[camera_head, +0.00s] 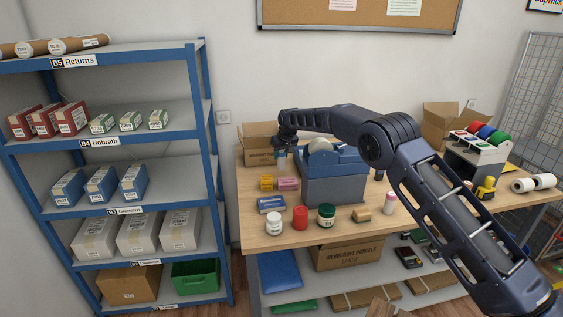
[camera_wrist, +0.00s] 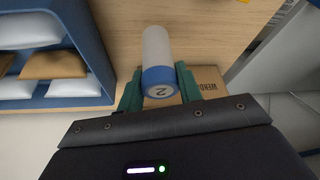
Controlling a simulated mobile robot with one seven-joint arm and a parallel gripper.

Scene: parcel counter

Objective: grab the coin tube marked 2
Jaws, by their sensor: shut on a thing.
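The coin tube (camera_wrist: 157,48) has a pale body and a blue end cap with a 2 on its face. In the wrist view it sits between the two green fingers of my gripper (camera_wrist: 159,72), which are shut on it near the blue end. In the head view my gripper (camera_head: 283,152) is over the back left of the wooden table (camera_head: 248,213), left of the blue-grey organizer (camera_head: 335,190).
In the wrist view, a blue compartment unit (camera_wrist: 98,52) with padded packs is close on the left and a cardboard box (camera_wrist: 208,80) is behind the right finger. A white jar (camera_head: 274,225), red jar (camera_head: 300,218) and green-lidded jar (camera_head: 327,217) stand at the table's front.

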